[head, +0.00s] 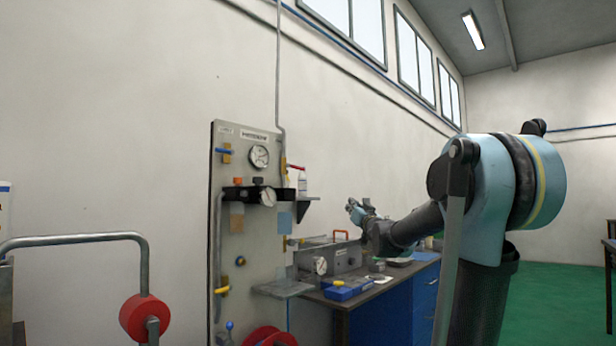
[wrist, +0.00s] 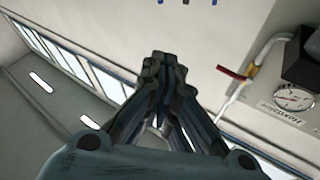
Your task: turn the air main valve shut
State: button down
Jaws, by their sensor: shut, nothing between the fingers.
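A valve with a red lever (head: 296,167) sits on the grey pipe that drops down the wall to the right edge of the panel. Its lever sticks out to the right, across the pipe's line. No label is readable on it, but it looks like the air main valve. The red lever (wrist: 231,73) and its brass-coloured body also show in the wrist view, right of my fingers and apart from them. My gripper (head: 354,208) is right of the valve and lower in the head view, above the bench. In the wrist view my gripper (wrist: 165,65) is shut and empty.
The upright panel (head: 250,245) carries a pressure gauge (head: 259,156), a black bracket (head: 240,194), a blue-lever valve (head: 225,152) and a yellow-handled valve (head: 222,290). A blue bench (head: 410,300) with a grey fixture and a blue box (head: 347,290) stands right. Red hose reels stand in front.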

aim_at(296, 168)
jog(key=w+a+r+n+g+y, duration=0.2)
jog(key=w+a+r+n+y, duration=0.1)
jog(key=a+r, duration=0.4)
jog(key=w+a+r+n+g+y, duration=0.2)
jog(key=w+a+r+n+y, duration=0.2)
jog(key=a+r+y, duration=0.3)
jog(key=w+a+y, duration=0.1)
jog(key=a, duration=0.2)
jog(key=shift+a+r, duration=0.1)
jog(key=shift+w+a+r+n+g+y, duration=0.2)
jog(key=shift+w+r+n+g+y, duration=0.15)
jog(key=shift+r+n+g+y, duration=0.35)
jog(key=shift+r, duration=0.1)
